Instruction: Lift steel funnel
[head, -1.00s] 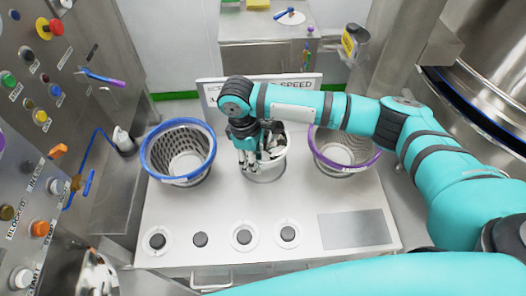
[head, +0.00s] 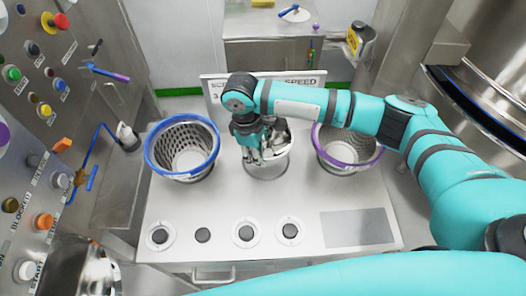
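My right gripper (head: 262,155) points down at the middle container position on the steel table, between the two baskets. A shiny steel piece (head: 284,141), which looks like the funnel, sits right against its fingers on the right side. The fingers overlap it, and I cannot tell whether they grip it. Below it a pale round steel rim (head: 267,169) rests on or just above the table. The gripper hides much of this piece. My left gripper is not in view.
A blue-rimmed basket (head: 158,163) stands left and a purple-rimmed basket (head: 343,166) right, both close to the gripper. A speed sign (head: 307,90) stands behind. Several round knobs (head: 245,233) line the table front. A shiny steel object (head: 78,266) shows at lower left.

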